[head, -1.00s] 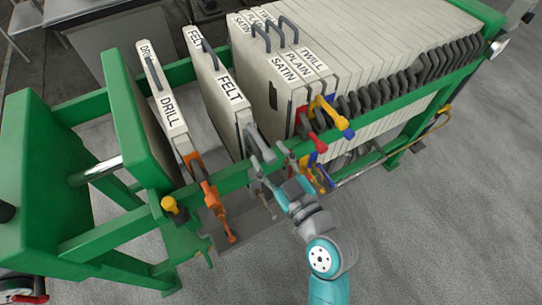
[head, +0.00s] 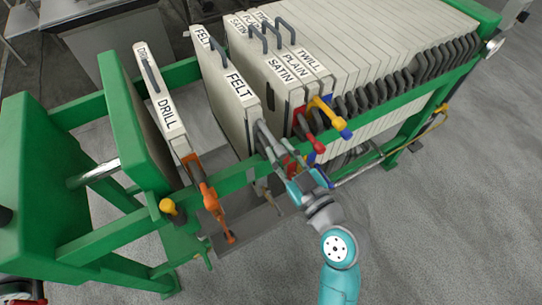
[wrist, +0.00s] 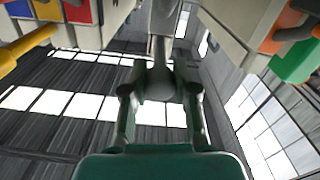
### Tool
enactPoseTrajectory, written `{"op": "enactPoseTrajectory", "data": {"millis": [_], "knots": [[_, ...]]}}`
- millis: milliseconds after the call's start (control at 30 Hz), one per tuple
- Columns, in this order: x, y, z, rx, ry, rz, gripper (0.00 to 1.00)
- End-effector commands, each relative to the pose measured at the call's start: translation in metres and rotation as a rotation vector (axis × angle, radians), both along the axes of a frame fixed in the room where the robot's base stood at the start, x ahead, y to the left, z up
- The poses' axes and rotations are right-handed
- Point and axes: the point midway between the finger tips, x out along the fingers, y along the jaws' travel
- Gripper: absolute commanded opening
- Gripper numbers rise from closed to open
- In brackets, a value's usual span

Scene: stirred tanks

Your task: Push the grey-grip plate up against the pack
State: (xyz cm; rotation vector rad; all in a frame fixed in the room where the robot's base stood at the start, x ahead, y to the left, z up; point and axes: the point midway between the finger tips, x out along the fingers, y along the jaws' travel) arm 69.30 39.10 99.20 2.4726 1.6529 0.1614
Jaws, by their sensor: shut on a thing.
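The grey-grip plate labelled FELT (head: 232,100) hangs upright in the green frame, just left of the pack (head: 290,90), whose near plates read SATIN, PLAIN and TWILL. My gripper (head: 279,165) is at the frame's front rail, shut on the plate's grey grip (head: 266,138). In the wrist view my gripper's fingers (wrist: 160,85) close around the grey grip (wrist: 164,25), which partly hides behind them.
The DRILL plate (head: 166,110) with an orange grip (head: 203,184) stands apart at left, near the green end plate (head: 135,125). Open space lies between DRILL and FELT. Red (head: 309,137) and yellow (head: 326,109) grips stick out from the pack, close right of my gripper.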

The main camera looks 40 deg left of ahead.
Motion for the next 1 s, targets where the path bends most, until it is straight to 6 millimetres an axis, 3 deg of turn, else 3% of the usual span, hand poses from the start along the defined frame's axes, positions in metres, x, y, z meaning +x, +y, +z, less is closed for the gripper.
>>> {"op": "enactPoseTrajectory", "data": {"millis": [500, 933, 967, 1000], "knots": [[0.067, -0.028, 0.0, -0.001, -0.001, -0.004, 0.0], [0.074, -0.031, 0.001, 0.001, -0.004, -0.008, 0.0], [0.075, -0.032, 0.001, 0.001, -0.004, -0.009, 0.3], [0.075, -0.032, 0.001, 0.001, -0.004, -0.009, 0.4]]}}
